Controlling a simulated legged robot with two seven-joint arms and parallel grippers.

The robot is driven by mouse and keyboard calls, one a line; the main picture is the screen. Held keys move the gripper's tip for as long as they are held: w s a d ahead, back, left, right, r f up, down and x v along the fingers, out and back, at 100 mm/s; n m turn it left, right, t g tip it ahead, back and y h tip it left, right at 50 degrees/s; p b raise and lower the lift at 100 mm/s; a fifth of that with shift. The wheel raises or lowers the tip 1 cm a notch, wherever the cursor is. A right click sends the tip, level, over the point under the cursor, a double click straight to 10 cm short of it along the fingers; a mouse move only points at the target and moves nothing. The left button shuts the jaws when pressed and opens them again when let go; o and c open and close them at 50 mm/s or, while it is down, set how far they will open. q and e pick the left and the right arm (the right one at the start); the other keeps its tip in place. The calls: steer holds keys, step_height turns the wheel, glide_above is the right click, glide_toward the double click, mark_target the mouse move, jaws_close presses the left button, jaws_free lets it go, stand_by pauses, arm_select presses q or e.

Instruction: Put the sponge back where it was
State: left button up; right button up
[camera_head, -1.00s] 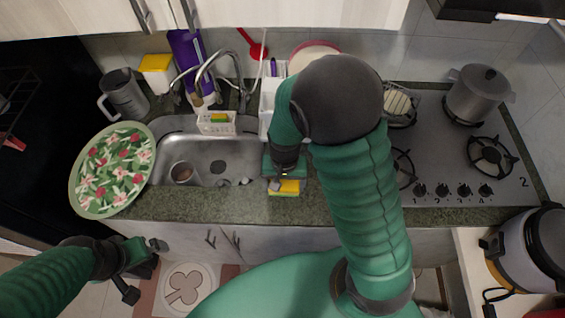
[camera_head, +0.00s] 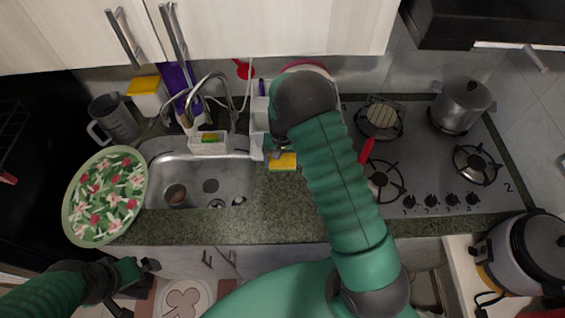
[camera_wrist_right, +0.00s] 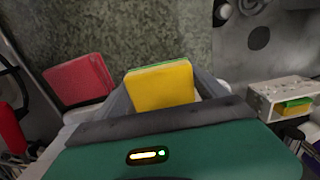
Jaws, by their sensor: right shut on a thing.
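My right gripper (camera_head: 279,151) is shut on a yellow sponge with a green side (camera_head: 284,163). It holds the sponge over the counter, right of the sink and in front of the white rack. In the right wrist view the sponge (camera_wrist_right: 160,86) sits between the two fingers, yellow face toward the camera. A white caddy (camera_head: 208,149) at the back of the sink has another yellow and green sponge (camera_head: 210,138) in it. The caddy (camera_wrist_right: 262,103) also shows at the right of the wrist view. My left gripper (camera_head: 143,276) is open and empty, low at the left, away from the counter.
A faucet (camera_head: 210,78) arches near the caddy. A white rack (camera_head: 259,120) stands right of the sink. A floral plate (camera_head: 106,195) is left; the stove (camera_head: 440,165) is right. The front counter is clear.

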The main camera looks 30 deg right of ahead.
mark_target(277, 163)
steer(key=a+f, duration=0.1)
steer(key=a, duration=0.1)
steer(key=shift+s+a+f, duration=0.3)
steer(key=shift+s+f, duration=0.05)
steer(key=c, duration=0.5)
steer(key=shift+o, duration=0.2)
steer(key=shift+a, duration=0.1)
steer(key=shift+w+f, duration=0.1)
steer(key=shift+w, duration=0.05)
steer(key=o, duration=1.4)
steer(key=shift+w+d+f, duration=0.1)
steer(key=shift+d+f, duration=0.05)
steer(key=shift+d, duration=0.2)
steer(key=shift+o, duration=1)
steer(key=shift+d, duration=0.25)
steer(key=shift+o, duration=0.6)
steer(key=shift+s+d, duration=0.2)
steer(key=shift+d, duration=0.15)
steer(key=shift+w+a, duration=0.15)
steer(key=shift+a, duration=0.4)
arm_select(q)
steer(key=shift+s+a+r, duration=0.1)
steer(key=shift+a+r, duration=0.05)
steer(key=shift+a, duration=0.4)
steer(key=shift+a+r, duration=0.15)
steer(key=shift+a, duration=0.4)
steer(key=shift+d, duration=0.15)
arm_select(e)
steer(key=shift+d, duration=0.15)
